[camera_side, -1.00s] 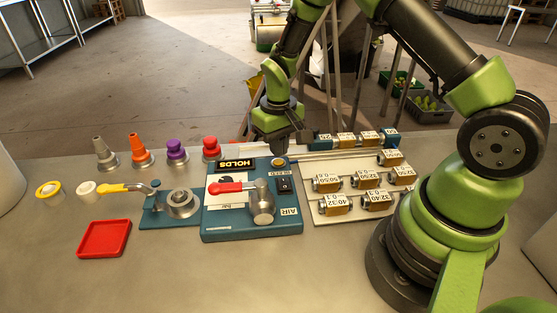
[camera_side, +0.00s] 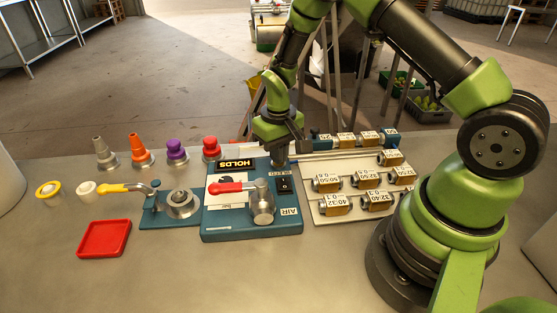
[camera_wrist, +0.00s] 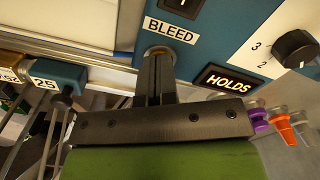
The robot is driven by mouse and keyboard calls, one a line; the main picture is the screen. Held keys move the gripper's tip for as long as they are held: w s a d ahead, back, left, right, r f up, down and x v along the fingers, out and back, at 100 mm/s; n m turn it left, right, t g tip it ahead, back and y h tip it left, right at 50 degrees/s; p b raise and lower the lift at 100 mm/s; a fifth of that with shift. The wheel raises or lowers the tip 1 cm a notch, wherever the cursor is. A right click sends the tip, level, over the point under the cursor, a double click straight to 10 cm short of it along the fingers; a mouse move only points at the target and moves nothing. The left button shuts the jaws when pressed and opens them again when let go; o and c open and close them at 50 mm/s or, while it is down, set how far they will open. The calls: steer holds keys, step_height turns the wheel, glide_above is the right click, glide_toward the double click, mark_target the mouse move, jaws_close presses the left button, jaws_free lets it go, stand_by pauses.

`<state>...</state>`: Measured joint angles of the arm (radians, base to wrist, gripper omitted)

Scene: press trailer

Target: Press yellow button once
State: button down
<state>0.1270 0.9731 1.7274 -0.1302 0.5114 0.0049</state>
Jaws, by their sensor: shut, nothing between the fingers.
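The blue press panel (camera_side: 222,222) stands in the middle of the bench. My gripper (camera_side: 279,162) is shut and empty, pointing down at the panel's far right corner, where it hides the yellow button in the side view. In the wrist view my fingertips (camera_wrist: 157,62) are at the round button (camera_wrist: 158,49) below the BLEED label. Only a brassy rim of it shows around the fingertips. They look to be on it or just above it; I cannot tell whether it is pressed down.
A black switch (camera_side: 284,184) and a red-handled lever (camera_side: 228,187) sit close by on the panel. A rack of labelled cylinders (camera_side: 335,206) is at the right.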

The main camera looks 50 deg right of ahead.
steer(key=shift+f, duration=0.1)
stand_by(0.3)
step_height(320, 180, up, 11)
stand_by(0.8)
